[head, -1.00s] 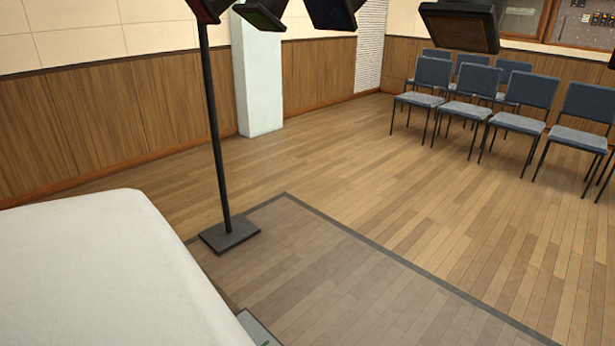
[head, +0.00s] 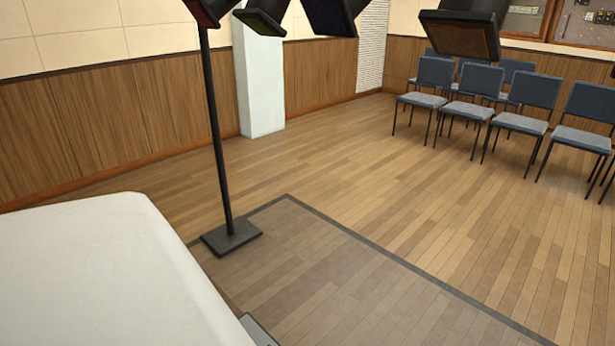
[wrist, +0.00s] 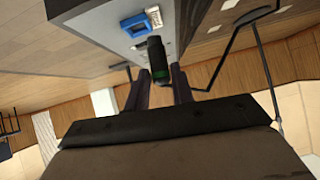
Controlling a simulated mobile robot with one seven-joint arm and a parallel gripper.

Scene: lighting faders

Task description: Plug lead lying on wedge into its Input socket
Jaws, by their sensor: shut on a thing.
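In the wrist view, the lead's dark plug (wrist: 157,60) with a green band sits between the fingers of my gripper (wrist: 158,86). My gripper is shut on it. The plug's far end points toward a grey panel (wrist: 95,22), which carries a blue-framed socket (wrist: 135,24) and a smaller pale fitting (wrist: 154,17) beside it. The plug end overlaps the panel in the picture; I cannot tell whether it touches. A black cable (wrist: 235,42) loops at the right. Socket labels are too small to read. My gripper is not in the head view.
In the head view, a black light stand (head: 217,150) with several lamps stands on a dark-bordered floor area. Rows of blue chairs (head: 525,105) stand at the back right. A white pillar (head: 259,85) is by the wall. The middle floor is clear.

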